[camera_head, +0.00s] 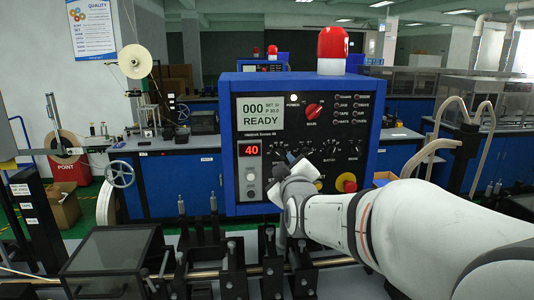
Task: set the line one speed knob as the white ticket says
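A blue-framed control panel (377,112) stands in the middle, facing me. Its dark face carries a row of black knobs (330,153) with pale scale marks, partly hidden by my arm. Which knob is line one's I cannot tell, as the lettering is too small. A red display (256,150) on the panel's left reads 40. A grey screen (261,114) reads 000 and READY. I cannot pick out the white ticket with certainty. My gripper (281,178) is in front of the panel's lower middle, below the knob row. Its fingers are small, dark and partly hidden, so their opening is unclear.
A red selector (314,111) and a red-and-yellow stop button (346,182) are on the panel. A red beacon (333,44) tops it. Below, a rail with dark fixtures (272,262) crosses the front. A dark clear-lidded box (115,250) stands at lower left.

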